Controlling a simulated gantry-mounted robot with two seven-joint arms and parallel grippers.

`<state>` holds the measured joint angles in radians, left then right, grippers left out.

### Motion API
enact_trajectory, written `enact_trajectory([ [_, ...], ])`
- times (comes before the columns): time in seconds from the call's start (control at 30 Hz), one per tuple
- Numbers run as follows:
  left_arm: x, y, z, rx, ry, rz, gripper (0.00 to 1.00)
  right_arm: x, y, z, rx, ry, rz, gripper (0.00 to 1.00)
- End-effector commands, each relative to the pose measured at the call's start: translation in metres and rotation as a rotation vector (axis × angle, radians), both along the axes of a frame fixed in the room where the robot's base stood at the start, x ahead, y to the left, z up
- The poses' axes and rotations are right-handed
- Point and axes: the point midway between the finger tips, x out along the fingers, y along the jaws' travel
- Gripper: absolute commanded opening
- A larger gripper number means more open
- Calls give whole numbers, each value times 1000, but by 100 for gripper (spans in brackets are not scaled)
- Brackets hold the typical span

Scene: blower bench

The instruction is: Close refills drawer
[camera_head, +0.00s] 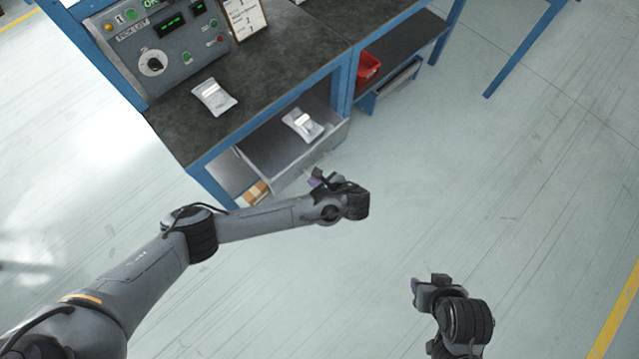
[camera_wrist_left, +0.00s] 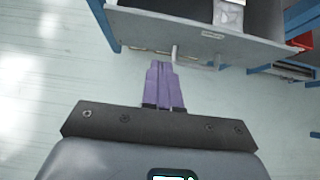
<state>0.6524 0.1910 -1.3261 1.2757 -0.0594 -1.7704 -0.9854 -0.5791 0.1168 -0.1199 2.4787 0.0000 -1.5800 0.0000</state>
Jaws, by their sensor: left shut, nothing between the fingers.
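The refills drawer (camera_head: 322,148) is pulled out from under the bench, a grey tray with a silver packet (camera_head: 303,124) lying in it. In the left wrist view its pale front panel (camera_wrist_left: 190,37) crosses the top, with a handle (camera_wrist_left: 175,53) on it. My left gripper (camera_head: 318,178) is in front of the drawer front. Its purple fingers (camera_wrist_left: 163,78) are together, with nothing between them, and their tips point at the panel close to the handle. I cannot tell whether they touch. My right gripper (camera_head: 416,286) hangs over bare floor, away from the bench; its finger gap is unclear.
Another silver packet (camera_head: 214,97) lies on the dark bench top (camera_head: 290,60) beside a control panel (camera_head: 165,45). A red bin (camera_head: 368,68) stands on the lower shelf to the right. A blue bench leg (camera_head: 213,188) is left of the drawer. Open floor surrounds the bench.

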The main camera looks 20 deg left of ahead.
Motion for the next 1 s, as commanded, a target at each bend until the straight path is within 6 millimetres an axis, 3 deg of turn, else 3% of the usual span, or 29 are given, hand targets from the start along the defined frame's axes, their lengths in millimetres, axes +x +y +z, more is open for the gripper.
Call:
enact_trajectory([
  [0.3, 23, 38, -39, 2, -1, 3, 0, 0, 0, -16, 2, 0, -1, 43],
  [0.6, 39, 63, -36, -2, -1, 1, 0, 0, 0, -18, -1, 1, 1, 43],
  [1.0, 42, 67, -36, -2, 0, 1, 0, 0, -2, -18, -7, 0, 5, 43],
])
